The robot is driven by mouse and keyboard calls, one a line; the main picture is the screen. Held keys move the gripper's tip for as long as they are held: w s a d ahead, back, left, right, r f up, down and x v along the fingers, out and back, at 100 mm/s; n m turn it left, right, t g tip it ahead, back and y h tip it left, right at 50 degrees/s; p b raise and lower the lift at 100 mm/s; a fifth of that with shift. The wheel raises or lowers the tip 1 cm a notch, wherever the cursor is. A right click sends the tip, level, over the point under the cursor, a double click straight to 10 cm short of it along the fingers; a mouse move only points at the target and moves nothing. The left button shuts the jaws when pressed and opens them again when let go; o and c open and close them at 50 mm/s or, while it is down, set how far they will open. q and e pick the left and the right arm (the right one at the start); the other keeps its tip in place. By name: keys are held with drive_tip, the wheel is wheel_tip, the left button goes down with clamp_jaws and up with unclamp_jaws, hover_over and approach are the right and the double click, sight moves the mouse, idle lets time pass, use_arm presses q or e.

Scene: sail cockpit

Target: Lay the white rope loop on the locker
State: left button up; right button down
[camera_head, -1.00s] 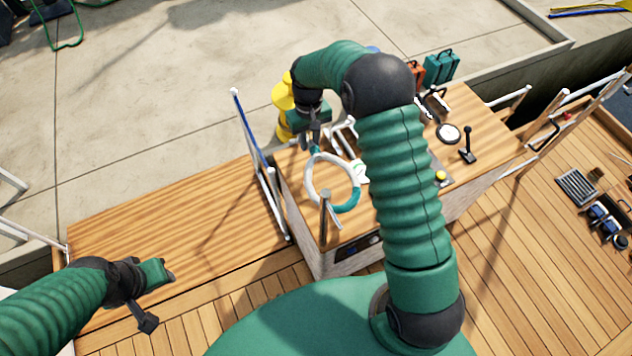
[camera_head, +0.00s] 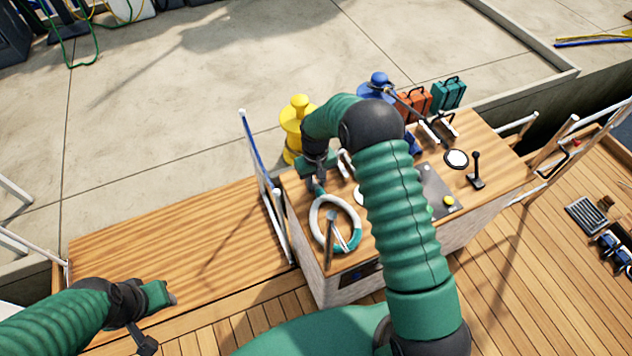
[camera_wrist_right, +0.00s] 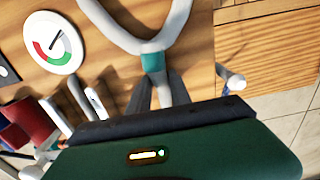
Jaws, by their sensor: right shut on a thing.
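The white rope loop (camera_head: 315,216) has teal bands and shows over the near left part of the wooden console top. My right gripper (camera_head: 317,184) is shut on the loop's far side. In the right wrist view the fingers (camera_wrist_right: 156,92) close on the rope just below a teal band (camera_wrist_right: 153,62). I cannot tell whether the loop touches the console. The long, lower wooden top on the left (camera_head: 150,240), apparently the locker, is bare. My left gripper (camera_head: 172,297) is over its near edge; I cannot see its jaws clearly.
A white-and-blue rail (camera_head: 262,175) stands between the console and the long top. An upright post (camera_head: 330,245) rises at the loop. A gauge (camera_head: 456,159) and lever (camera_head: 475,170) are on the console's right. Yellow (camera_head: 298,125) and blue (camera_head: 377,88) bollards stand behind.

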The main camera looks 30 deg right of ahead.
drive_tip(key=shift+f, duration=0.3)
drive_tip(key=c, duration=1.2)
unclamp_jaws()
drive_tip(key=shift+r, duration=0.1)
wheel_tip(320, 180, up, 13)
drive_tip(key=shift+r+p, duration=0.1)
drive_tip(key=shift+p, duration=1.05)
